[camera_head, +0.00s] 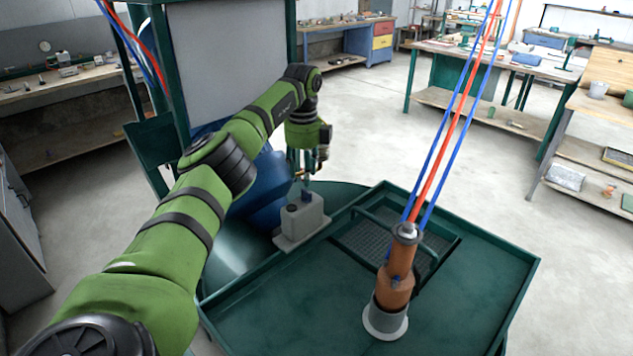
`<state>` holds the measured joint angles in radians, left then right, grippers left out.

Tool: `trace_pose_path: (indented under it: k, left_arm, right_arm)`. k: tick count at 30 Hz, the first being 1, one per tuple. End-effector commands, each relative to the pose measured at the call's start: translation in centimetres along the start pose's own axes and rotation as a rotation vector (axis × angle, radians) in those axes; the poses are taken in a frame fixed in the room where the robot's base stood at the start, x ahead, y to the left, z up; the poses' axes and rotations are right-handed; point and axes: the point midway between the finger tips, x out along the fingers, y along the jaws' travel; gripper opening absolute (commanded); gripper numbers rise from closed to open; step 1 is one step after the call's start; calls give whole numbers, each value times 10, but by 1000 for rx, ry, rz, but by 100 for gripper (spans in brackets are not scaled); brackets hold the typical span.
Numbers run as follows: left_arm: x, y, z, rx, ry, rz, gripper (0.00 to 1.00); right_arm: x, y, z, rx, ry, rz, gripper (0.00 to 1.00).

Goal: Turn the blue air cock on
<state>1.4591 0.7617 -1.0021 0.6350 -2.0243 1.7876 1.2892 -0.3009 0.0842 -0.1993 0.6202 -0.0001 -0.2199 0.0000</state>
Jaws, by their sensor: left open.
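My left arm reaches in from the left, and its gripper (305,176) points down above a small grey block (302,219) at the back left of the green tray table. The gripper is open. A small blue piece (306,195) on top of the block, which looks like the blue air cock, is just below the fingertips. I cannot tell whether the fingers touch it or which way it is turned. My right gripper is out of view.
An orange-brown sprayer (396,285) stands upright in a grey holder on the green tray (470,280), with red and blue hoses (455,120) rising from it. A dark grate (385,240) lies behind it. A grey panel (228,60) stands behind my arm.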

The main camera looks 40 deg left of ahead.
Motion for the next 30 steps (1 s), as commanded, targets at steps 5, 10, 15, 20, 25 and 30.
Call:
trace_pose_path:
  k: [5, 10, 15, 20, 25, 30]
  left_arm:
    - [26, 1, -1, 3, 1, 4, 44]
    - [46, 0, -1, 2, 1, 1, 44]
    - [54, 0, 0, 3, 0, -2, 44]
    - [55, 0, 0, 4, 0, -2, 44]
    - [55, 0, 0, 4, 0, -2, 0]
    - [54, 0, -1, 4, 1, -2, 0]
  right_arm:
    - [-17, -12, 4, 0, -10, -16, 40]
    - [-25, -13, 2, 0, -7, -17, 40]
    - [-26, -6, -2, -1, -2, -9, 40]
    - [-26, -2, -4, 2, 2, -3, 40]
    - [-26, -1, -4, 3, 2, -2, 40]
    - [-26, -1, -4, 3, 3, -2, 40]
